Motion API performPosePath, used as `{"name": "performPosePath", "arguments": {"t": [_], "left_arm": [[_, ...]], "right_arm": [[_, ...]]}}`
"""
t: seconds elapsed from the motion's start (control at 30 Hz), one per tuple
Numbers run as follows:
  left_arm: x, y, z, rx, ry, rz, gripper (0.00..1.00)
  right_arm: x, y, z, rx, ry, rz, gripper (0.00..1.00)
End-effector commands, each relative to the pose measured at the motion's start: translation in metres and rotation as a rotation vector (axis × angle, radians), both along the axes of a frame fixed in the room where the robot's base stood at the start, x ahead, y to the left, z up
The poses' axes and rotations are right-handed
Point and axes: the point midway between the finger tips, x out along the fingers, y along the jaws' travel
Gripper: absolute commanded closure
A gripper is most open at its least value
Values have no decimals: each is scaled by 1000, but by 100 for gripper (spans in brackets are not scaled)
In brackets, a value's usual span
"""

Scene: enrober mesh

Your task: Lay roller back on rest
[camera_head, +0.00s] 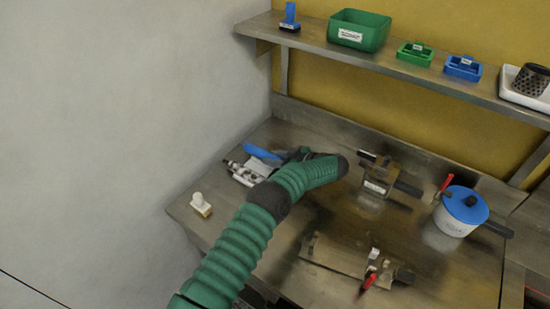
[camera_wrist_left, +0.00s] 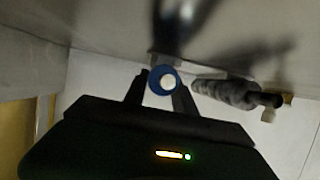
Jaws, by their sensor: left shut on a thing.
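My left arm reaches over the steel bench, and my left gripper (camera_head: 286,156) is at the back left of the bench, partly hidden by its own wrist. It is shut on a blue handle (camera_head: 261,152), which I take to be the roller's. In the left wrist view the blue round end with a pale centre (camera_wrist_left: 163,80) sits between the two fingers (camera_wrist_left: 160,92). A silvery metal piece (camera_head: 243,174) lies just below the handle; I cannot tell whether it is the rest or part of the roller. My right gripper is out of view.
A labelled metal block (camera_head: 375,187) stands right of my wrist. A plate fixture with a red lever (camera_head: 345,260) is at the front. A blue-lidded pot (camera_head: 455,222) stands right. A small white object (camera_head: 200,205) sits left. A shelf (camera_head: 390,73) with bins runs above.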

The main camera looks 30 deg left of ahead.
Motion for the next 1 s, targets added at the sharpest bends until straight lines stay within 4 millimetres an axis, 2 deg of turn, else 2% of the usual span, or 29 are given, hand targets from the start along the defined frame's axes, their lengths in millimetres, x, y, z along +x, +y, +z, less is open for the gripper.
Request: {"name": "performPosePath", "arguments": {"t": [0.77, 0.8, 1.0], "left_arm": [[0, 0, -6, 1, 0, -1, 100], [0, 0, -5, 1, 0, -1, 65], [0, 0, -5, 1, 1, 0, 43]], "right_arm": [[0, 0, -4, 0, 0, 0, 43], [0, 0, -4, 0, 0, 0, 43], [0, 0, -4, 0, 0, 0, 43]]}}
